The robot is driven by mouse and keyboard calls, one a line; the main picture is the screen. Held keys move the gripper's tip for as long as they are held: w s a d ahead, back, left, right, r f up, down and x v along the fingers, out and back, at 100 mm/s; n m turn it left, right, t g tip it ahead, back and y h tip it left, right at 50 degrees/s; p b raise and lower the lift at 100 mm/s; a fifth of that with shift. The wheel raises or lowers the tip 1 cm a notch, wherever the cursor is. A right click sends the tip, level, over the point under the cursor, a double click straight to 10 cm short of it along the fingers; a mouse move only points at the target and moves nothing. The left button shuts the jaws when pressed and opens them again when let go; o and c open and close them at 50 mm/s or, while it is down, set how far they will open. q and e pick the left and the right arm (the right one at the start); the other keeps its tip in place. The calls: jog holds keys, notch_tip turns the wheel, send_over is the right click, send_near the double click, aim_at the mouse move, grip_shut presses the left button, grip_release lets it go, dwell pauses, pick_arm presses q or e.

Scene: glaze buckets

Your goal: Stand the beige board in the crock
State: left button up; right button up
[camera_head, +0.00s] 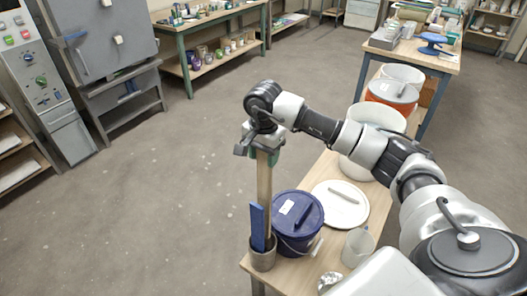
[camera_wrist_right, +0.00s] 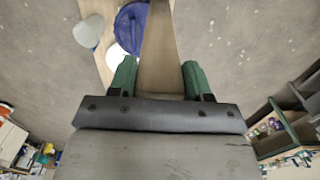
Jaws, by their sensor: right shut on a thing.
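The beige board (camera_head: 264,185) is long and stands upright at the front left corner of the bench. My right gripper (camera_head: 263,152) is shut on its upper part. In the right wrist view the board (camera_wrist_right: 158,50) runs away between the green fingertips (camera_wrist_right: 157,78). The crock (camera_head: 263,257) is a small grey-brown pot directly below. The board's lower end reaches the crock's mouth and appears to be inside it; the bottom tip is hidden. A blue board (camera_head: 257,228) also stands in the crock, in front of the beige one. My left gripper is not in view.
A dark blue lidded bucket (camera_head: 290,228) stands right beside the crock. The floor to the left is clear.

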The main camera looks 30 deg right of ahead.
aim_at(264, 195)
jog(key=shift+f+b, duration=0.4)
jog(key=shift+f, duration=0.35)
notch_tip(264, 195, down, 2)
jog(key=shift+f+b, duration=0.2)
jog(key=shift+b, duration=0.9)
jog(key=shift+f+b, duration=0.45)
jog(key=shift+f, duration=0.15)
jog(key=shift+f+b, duration=4.7)
jog(key=shift+f, duration=1.05)
jog(key=o, duration=1.2)
jog(key=shift+c, duration=0.2)
jog(key=shift+c, duration=0.3)
